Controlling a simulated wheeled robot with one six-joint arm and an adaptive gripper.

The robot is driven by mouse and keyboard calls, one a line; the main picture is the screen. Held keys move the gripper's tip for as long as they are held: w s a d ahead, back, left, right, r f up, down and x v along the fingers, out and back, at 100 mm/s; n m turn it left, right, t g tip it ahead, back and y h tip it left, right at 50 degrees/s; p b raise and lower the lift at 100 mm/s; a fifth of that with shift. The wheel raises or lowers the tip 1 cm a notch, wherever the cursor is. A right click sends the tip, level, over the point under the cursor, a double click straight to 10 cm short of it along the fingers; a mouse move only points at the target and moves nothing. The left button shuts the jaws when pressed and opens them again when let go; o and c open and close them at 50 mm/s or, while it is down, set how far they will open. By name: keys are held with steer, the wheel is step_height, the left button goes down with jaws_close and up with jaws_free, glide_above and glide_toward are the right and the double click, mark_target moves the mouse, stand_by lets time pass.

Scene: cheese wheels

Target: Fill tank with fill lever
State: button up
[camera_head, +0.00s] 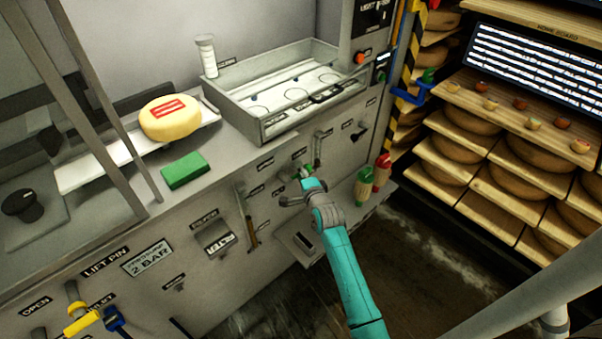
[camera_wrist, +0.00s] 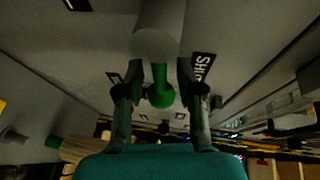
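The tank appears to be the grey open trough (camera_head: 236,98) on the counter, with round marks on its floor. My gripper (camera_head: 302,178) is at the front panel below the trough. In the wrist view my gripper (camera_wrist: 160,72) has its fingers apart, one on each side of a green-ended lever (camera_wrist: 160,94); gaps show between fingers and lever. The lever's green part also shows beside my gripper in the head view (camera_head: 304,170). A grey cylinder stands behind the lever in the wrist view. The lever's label is partly hidden, so I cannot tell if it is the fill lever.
Another lever (camera_head: 318,149) is just right of my gripper, and a long one (camera_head: 248,222) is to its left. A cheese wheel (camera_head: 170,117) and green block (camera_head: 185,170) lie on the counter.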

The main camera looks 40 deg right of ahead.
jaws_close()
steer(key=shift+r, duration=0.1)
steer(key=n, duration=0.1)
steer(key=r+n+t, duration=0.1)
steer(key=r+n+h, duration=0.1)
steer(key=n, duration=0.1)
steer(key=shift+a+t, duration=0.3)
steer(key=shift+a+r+n+t+h, duration=0.15)
steer(key=shift+r+n+t, duration=0.1)
steer(key=shift+n, duration=0.35)
steer(key=shift+a+r+n+t+h, duration=0.15)
steer(key=shift+r+n, duration=0.1)
steer(key=shift+n, duration=0.35)
steer(key=shift+a+r+n+t, duration=0.2)
steer(key=shift+n+t, duration=0.1)
steer(key=shift+n, duration=0.35)
steer(key=shift+a+r+n+t, duration=0.2)
steer(key=shift+n+t, duration=0.1)
steer(key=shift+n, duration=0.35)
steer(key=shift+o, duration=0.5)
jaws_free()
